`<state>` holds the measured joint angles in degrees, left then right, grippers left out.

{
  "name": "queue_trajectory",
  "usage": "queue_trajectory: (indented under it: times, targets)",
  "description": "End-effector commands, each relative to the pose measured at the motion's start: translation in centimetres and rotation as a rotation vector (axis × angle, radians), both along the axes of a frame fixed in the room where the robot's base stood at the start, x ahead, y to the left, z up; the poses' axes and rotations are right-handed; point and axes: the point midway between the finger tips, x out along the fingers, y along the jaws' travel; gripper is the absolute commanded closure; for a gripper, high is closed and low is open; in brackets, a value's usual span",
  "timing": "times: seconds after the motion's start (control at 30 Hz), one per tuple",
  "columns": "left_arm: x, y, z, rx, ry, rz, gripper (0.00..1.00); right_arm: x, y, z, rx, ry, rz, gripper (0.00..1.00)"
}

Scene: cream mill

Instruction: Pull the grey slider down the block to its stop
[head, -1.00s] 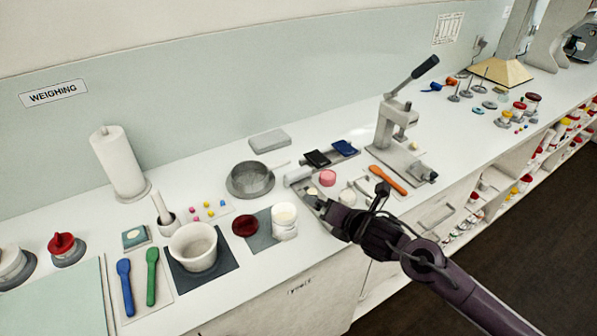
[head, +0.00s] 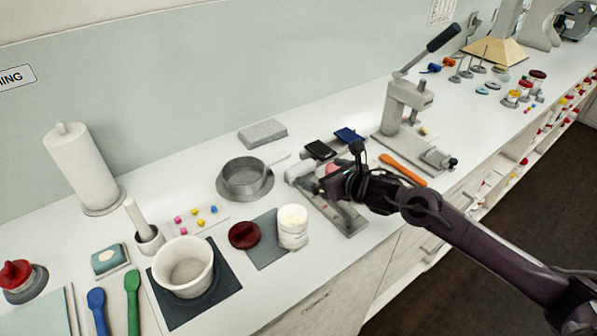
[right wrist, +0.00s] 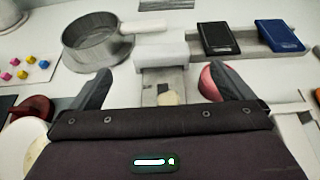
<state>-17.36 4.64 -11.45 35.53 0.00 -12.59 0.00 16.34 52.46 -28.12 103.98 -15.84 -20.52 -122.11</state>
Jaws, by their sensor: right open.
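The grey slider (head: 298,171) looks like a light grey box across the far end of a long metal block (head: 346,220) on the bench. In the right wrist view the slider (right wrist: 160,51) sits straight ahead, and the block (right wrist: 163,78) runs from it toward me with a dark slot. My right gripper (head: 328,182) is over the block, on the near side of the slider. In the right wrist view its open fingers (right wrist: 160,88) stand wide apart on either side of the block, with nothing between them held. The gripper body hides the block's near part there. My left gripper is out of view.
A grey pan (head: 245,178) stands left of the block, and a white jar (head: 292,226) nearer the front. A black pad (head: 320,150) and a blue pad (head: 348,136) lie behind. A lever press (head: 402,115) and an orange spatula (head: 403,170) are to the right.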

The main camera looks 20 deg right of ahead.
Motion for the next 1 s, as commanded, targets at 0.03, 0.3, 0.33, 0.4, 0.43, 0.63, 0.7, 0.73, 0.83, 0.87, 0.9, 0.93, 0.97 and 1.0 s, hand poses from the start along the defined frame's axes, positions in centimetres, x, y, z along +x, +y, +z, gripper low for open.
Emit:
queue_trajectory:
  times: [0.03,0.3,0.33,0.4,0.43,0.63,0.7,0.73,0.83,0.87,0.9,0.93,0.97,1.0]
  targets:
    - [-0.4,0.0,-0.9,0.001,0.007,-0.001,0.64,0.0,0.0,-0.9,-0.001,0.0,0.0,0.0]
    - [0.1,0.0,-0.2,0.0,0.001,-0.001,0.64,2.1,0.8,-1.5,0.005,0.0,-0.003,0.0]
    - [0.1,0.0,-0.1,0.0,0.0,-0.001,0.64,2.5,1.0,-1.7,0.005,0.0,-0.001,0.0]
    - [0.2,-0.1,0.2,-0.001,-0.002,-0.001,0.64,3.5,1.2,-2.1,0.006,-0.001,-0.002,0.0]
    - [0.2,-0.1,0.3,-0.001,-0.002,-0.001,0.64,3.9,1.4,-2.3,0.005,-0.001,-0.002,0.0]
    - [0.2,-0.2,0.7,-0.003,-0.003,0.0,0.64,6.0,2.2,-3.3,0.002,-0.001,-0.002,0.0]
    - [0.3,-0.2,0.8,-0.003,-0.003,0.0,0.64,6.4,2.3,-3.5,0.002,-0.001,-0.001,0.0]
    - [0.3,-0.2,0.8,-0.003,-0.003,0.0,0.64,6.6,2.4,-3.6,0.002,-0.001,-0.002,0.0]
    - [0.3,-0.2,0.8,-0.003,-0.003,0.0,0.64,6.8,2.5,-3.8,0.0,-0.001,0.0,0.0]
    - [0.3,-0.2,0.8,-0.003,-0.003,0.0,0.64,6.8,2.5,-3.8,0.0,-0.001,0.0,0.0]
    - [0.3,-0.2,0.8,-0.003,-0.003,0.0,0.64,6.8,2.5,-3.8,0.0,-0.001,0.0,0.0]
    - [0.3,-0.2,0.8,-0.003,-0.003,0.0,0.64,6.8,2.5,-3.8,0.0,-0.001,0.0,0.0]
    - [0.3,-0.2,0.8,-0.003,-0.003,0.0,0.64,6.8,2.5,-3.9,-0.001,-0.001,0.0,0.0]
    - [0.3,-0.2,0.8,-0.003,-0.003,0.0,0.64,6.8,2.5,-3.8,-0.001,-0.001,0.0,0.0]
